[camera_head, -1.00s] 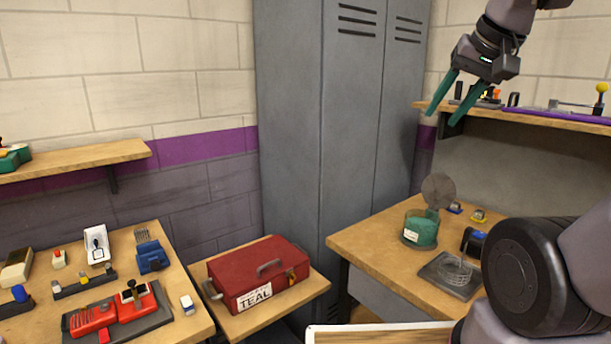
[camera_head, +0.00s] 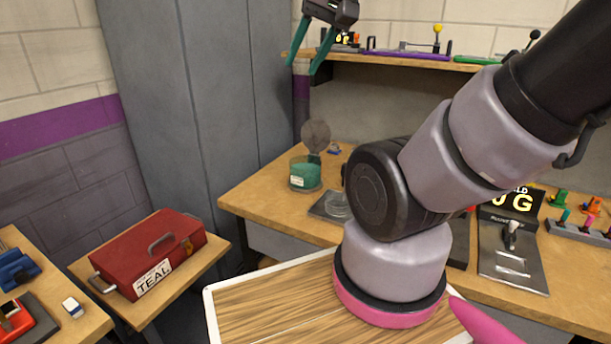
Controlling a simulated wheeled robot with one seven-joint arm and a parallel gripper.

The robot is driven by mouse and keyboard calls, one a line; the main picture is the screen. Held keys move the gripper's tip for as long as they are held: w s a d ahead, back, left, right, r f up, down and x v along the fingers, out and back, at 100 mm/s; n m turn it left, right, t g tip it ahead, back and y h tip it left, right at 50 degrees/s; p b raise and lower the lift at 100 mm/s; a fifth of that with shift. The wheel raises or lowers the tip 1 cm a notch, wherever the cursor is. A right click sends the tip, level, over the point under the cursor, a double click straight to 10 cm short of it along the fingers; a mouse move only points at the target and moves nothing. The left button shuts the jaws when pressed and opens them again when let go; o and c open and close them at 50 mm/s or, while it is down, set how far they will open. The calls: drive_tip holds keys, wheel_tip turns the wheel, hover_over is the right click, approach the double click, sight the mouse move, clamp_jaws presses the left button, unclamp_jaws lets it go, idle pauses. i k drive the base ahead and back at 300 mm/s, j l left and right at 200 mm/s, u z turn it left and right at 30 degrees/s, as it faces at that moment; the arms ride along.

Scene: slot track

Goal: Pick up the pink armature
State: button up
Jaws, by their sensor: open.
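My gripper (camera_head: 301,66) is at the top of the head view, with two teal fingers pointing down and spread apart. It is empty and shows in front of the locker and the left end of the wall shelf. I cannot make out the pink armature with certainty. A small pink-topped piece (camera_head: 565,215) stands in a grey rack (camera_head: 580,234) on the right workbench, at the right edge of the view, but it is too small to identify. My arm hides part of the bench.
The right workbench (camera_head: 262,192) holds a teal jar (camera_head: 305,172) with a raised lid and a black switch panel (camera_head: 512,255). A shelf (camera_head: 400,62) above it carries lever devices. A red toolbox (camera_head: 150,250) marked TEAL sits on a low stand at left. A grey locker (camera_head: 190,110) stands behind.

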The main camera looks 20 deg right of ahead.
sight(589, 220)
drive_tip(key=k+l+z, duration=0.1)
drive_tip(key=k+l, duration=0.7)
drive_tip(key=l, duration=0.15)
drive_tip(key=z, duration=0.4)
drive_tip(key=k+l+z, duration=0.1)
drive_tip(key=z, duration=0.3)
drive_tip(key=l+z, duration=0.1)
drive_tip(key=z, duration=0.35)
drive_tip(key=l+z, duration=0.1)
drive_tip(key=z, duration=0.3)
drive_tip(key=u, duration=1.7)
drive_tip(key=z, duration=0.75)
